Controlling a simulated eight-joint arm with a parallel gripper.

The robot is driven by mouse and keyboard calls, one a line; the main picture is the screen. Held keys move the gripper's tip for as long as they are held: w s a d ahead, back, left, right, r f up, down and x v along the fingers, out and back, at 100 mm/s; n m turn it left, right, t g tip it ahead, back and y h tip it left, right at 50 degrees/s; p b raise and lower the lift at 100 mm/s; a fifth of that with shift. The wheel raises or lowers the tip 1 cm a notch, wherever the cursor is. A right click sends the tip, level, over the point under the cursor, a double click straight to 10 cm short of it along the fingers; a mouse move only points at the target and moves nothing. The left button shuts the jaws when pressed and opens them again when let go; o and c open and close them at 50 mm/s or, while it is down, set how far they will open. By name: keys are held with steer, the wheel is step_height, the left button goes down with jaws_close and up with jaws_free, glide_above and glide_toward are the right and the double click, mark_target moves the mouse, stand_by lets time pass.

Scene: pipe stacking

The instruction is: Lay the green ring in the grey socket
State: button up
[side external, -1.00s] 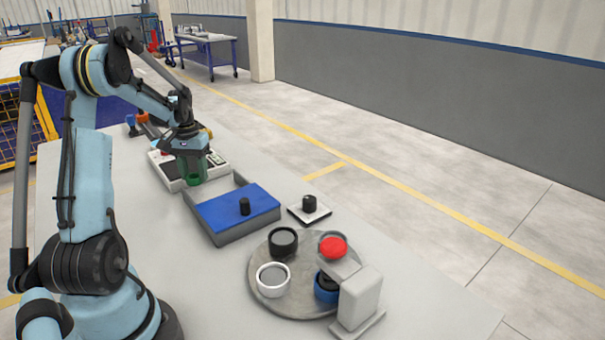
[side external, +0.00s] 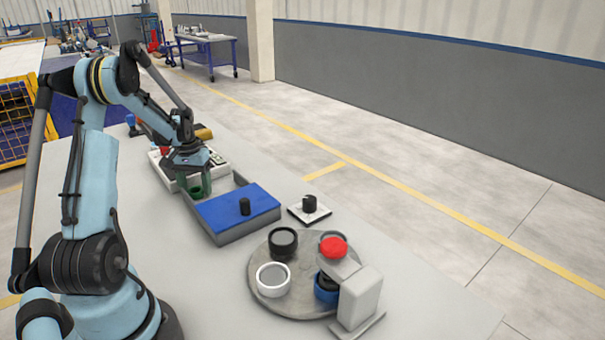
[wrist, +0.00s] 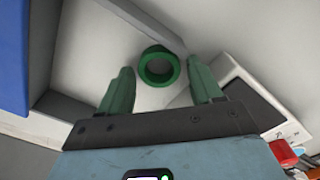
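The green ring (wrist: 159,66) lies on the pale surface in the wrist view, between and just beyond the tips of my green fingers. My gripper (wrist: 160,70) is open, with a gap on each side of the ring. In the side view, my gripper (side external: 194,182) is low beside the blue-topped box, and the green ring (side external: 197,191) shows between its fingers. On the round grey plate (side external: 262,300), a grey round socket (side external: 324,237) is partly hidden by a red cap; I cannot tell whether it is empty.
The blue-topped box (side external: 232,207) with a black peg stands between my gripper and the plate. Black (side external: 283,242), white (side external: 262,277) and blue (side external: 325,296) rings sit on the plate, beside a grey post (side external: 360,298). A white panel device (side external: 168,180) is behind my gripper.

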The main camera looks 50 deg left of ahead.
steer(key=shift+o, duration=0.4)
steer(key=shift+r, duration=0.1)
step_height(320, 180, up, 12)
steer(key=w+d+r+m, duration=0.2)
steer(key=w+d+r, duration=0.15)
steer(key=d, duration=0.35)
steer(key=d+f+m+t, duration=0.2)
steer(key=d+m+t, duration=0.4)
steer(key=d, duration=2.3)
steer(key=shift+s+d+m+t, duration=0.3)
steer(key=shift+d+m+t, duration=0.1)
steer(key=shift+t, duration=0.1)
steer(key=shift+s+d+f, duration=0.1)
steer(key=shift+s+d, duration=0.05)
steer(key=shift+d, duration=0.2)
steer(key=shift+c, duration=1.1)
